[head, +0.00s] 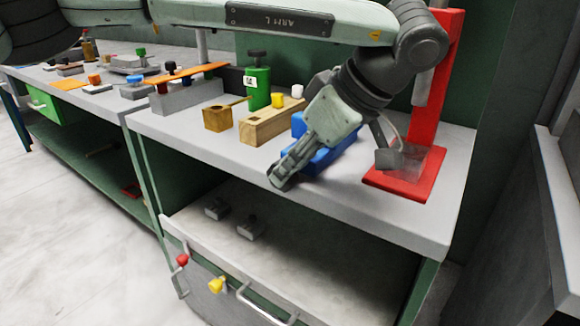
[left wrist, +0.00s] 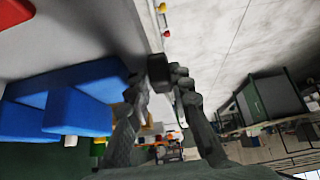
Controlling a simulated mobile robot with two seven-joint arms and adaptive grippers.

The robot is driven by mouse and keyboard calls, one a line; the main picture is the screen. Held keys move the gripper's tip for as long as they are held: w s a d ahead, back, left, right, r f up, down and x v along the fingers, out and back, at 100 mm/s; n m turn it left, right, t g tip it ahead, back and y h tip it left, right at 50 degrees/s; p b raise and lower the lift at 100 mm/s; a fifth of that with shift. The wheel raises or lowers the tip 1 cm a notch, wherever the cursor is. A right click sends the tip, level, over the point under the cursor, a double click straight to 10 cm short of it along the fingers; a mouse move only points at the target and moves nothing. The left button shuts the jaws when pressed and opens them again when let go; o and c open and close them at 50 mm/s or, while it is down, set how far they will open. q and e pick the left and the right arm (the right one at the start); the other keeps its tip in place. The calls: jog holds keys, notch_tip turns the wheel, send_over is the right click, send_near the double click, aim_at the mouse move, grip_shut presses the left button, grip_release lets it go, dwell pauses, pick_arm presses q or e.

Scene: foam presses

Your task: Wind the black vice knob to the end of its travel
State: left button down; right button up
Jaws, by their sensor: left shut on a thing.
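The blue vice (head: 325,150) stands near the front edge of the grey bench, partly hidden behind my left gripper (head: 283,172). In the left wrist view the blue vice (left wrist: 80,105) fills the left side. The black vice knob (left wrist: 158,72) shows between the fingertips of my left gripper (left wrist: 160,80), which is shut on it. In the head view the knob is mostly covered by the fingers. How far it is wound cannot be told. My right gripper is not in view.
A red press (head: 400,182) stands right of the vice, close to my left wrist. A wooden block (head: 272,122), a wooden cube (head: 219,117) and a green bottle (head: 258,88) stand to the left.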

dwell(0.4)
pick_arm(q)
jog(key=c, duration=1.6)
grip_release()
jog(key=shift+c, duration=0.2)
jog(key=shift+r, duration=0.1)
jog(key=v, duration=1.2)
jog(key=shift+d, duration=0.1)
